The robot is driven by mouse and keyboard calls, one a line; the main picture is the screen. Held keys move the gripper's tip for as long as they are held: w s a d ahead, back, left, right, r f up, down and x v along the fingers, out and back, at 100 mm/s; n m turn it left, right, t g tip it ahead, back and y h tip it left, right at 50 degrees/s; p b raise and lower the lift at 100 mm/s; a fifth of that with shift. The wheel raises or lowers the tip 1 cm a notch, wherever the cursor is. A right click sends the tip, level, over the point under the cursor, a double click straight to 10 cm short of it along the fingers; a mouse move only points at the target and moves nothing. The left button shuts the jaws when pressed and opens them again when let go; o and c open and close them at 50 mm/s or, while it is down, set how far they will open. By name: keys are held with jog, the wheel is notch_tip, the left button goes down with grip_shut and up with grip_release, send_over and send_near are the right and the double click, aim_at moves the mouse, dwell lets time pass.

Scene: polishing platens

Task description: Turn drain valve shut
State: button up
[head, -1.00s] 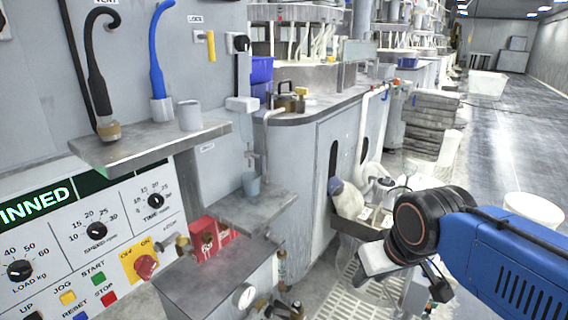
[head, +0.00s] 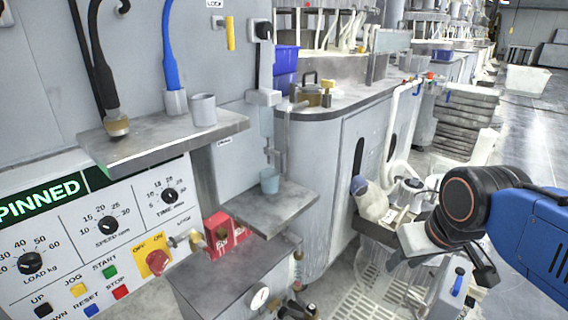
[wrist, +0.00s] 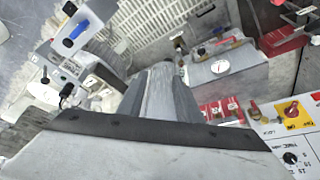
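A blue lever handle (head: 458,280) stands on a white box at the lower right of the head view. A similar blue lever (wrist: 75,33) shows at the upper left of the wrist view. Brass fittings with small handles (head: 297,308) sit beside a round gauge on the grey cabinet; the gauge and fittings also show in the wrist view. I cannot tell which of these is the drain valve. My gripper (wrist: 165,70) points down over the floor between the lever and the gauge cabinet. Its fingers look together and empty, touching nothing.
The grey cabinet (head: 225,275) carries a red lock box (head: 222,232). A floor grating (head: 375,300) lies below.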

jog(key=w+a+r+n+g+y, duration=0.1)
jog(key=w+a+r+n, duration=0.25)
jog(key=w+r, duration=0.4)
jog(key=w+a+r+n+y, duration=0.1)
jog(key=w+a+r+n, duration=0.1)
jog(key=w+a+r, duration=0.5)
jog(key=n+g+y, duration=0.1)
jog(key=n+y, duration=0.1)
jog(key=n, duration=0.3)
send_near(283, 163)
jog(key=x, duration=1)
jog(key=shift+w+f, duration=0.25)
jog(key=shift+w, duration=0.2)
grip_shut()
